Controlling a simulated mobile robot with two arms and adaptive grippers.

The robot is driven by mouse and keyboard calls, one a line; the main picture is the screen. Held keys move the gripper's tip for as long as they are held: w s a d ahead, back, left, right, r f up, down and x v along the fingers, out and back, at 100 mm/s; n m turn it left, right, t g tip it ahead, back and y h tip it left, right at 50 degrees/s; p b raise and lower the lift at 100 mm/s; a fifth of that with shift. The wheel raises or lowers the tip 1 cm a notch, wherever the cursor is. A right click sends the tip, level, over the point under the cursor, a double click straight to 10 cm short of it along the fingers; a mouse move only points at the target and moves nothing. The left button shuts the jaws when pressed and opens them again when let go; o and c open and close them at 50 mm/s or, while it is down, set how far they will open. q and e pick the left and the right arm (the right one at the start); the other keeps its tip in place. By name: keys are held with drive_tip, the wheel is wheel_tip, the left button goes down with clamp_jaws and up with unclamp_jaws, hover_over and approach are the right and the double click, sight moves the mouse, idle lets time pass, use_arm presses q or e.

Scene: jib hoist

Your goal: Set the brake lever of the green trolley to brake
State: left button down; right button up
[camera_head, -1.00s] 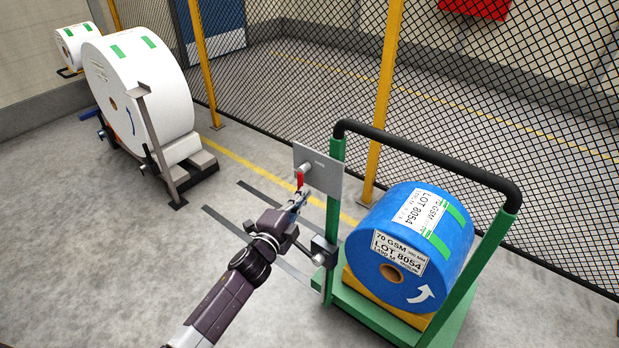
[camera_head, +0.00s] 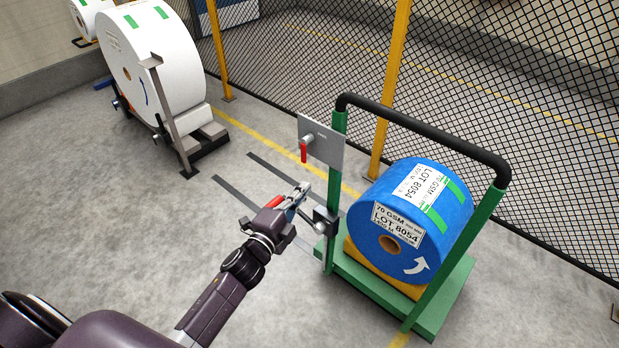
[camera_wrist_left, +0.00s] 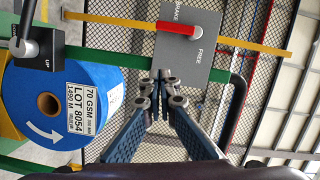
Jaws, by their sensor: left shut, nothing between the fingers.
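The green trolley (camera_head: 432,308) stands right of centre. A grey plate (camera_head: 325,143) on its left post carries the red brake lever (camera_head: 304,153), which hangs down from its pivot in the head view. In the left wrist view the plate (camera_wrist_left: 188,55) shows BRAKE at its top and FREE at its lower right; the red lever (camera_wrist_left: 177,27) lies between them, pointing left from its pivot. My left gripper (camera_head: 303,189) is below the lever, apart from it. Its fingers (camera_wrist_left: 161,78) are shut and empty. My right gripper is not in view.
A blue roll (camera_head: 440,222) sits on the trolley. A white roll (camera_head: 165,70) stands at back left. Mesh fence runs behind.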

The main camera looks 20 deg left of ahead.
use_arm(q)
drive_tip(key=shift+s+a, duration=0.2)
drive_tip(key=shift+s, duration=0.75)
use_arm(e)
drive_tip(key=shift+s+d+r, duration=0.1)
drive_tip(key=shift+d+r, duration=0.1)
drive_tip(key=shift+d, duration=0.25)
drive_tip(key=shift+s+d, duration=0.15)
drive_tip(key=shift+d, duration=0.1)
